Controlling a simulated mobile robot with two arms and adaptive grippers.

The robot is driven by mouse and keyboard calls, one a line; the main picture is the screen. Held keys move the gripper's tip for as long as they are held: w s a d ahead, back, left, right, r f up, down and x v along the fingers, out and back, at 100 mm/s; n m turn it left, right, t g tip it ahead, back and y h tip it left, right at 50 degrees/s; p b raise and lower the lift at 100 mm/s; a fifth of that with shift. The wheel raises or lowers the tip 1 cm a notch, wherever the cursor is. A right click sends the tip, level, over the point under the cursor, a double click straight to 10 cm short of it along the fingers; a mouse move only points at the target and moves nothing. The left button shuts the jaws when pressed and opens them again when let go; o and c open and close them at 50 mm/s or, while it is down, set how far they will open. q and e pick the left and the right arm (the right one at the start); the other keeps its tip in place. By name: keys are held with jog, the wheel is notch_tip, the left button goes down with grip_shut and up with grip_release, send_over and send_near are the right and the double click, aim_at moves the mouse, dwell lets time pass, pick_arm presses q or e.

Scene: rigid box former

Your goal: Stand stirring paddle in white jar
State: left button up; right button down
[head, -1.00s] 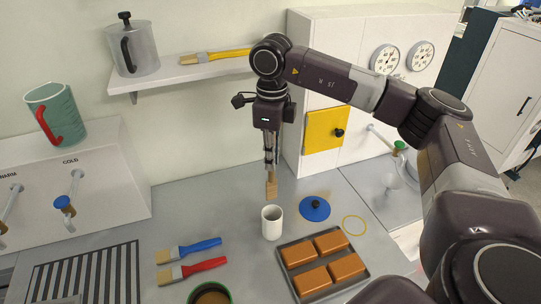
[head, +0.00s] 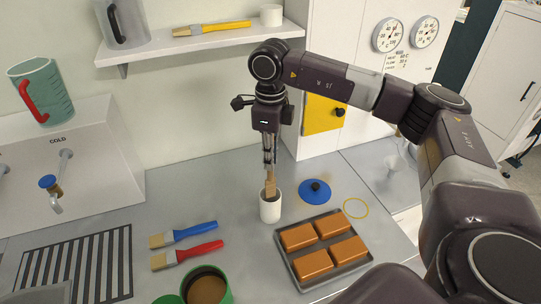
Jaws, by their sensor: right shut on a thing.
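The white jar (head: 270,209) stands upright on the grey counter, near the middle of the head view. The wooden stirring paddle (head: 271,183) is held upright by my right gripper (head: 269,158), which is shut on its upper part. The paddle's lower end is inside the jar's mouth or behind its front rim; the jar wall hides it. The gripper's fingers are above the jar, apart from its rim. My left gripper is not in view.
A tray of brown blocks (head: 351,268) is right of the jar, with a blue lid (head: 314,192) and yellow ring (head: 356,208) behind. Blue (head: 183,235) and red (head: 187,255) brushes and a green container (head: 205,287) lie left. A shelf (head: 200,42) is above.

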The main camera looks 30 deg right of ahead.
aim_at(270, 179)
jog(key=shift+f+b, duration=1.6)
jog(key=shift+f, duration=0.85)
jog(key=c, duration=1.9)
grip_release()
jog(key=shift+r, duration=0.3)
notch_tip(270, 179, up, 12)
jog(key=shift+f, duration=0.25)
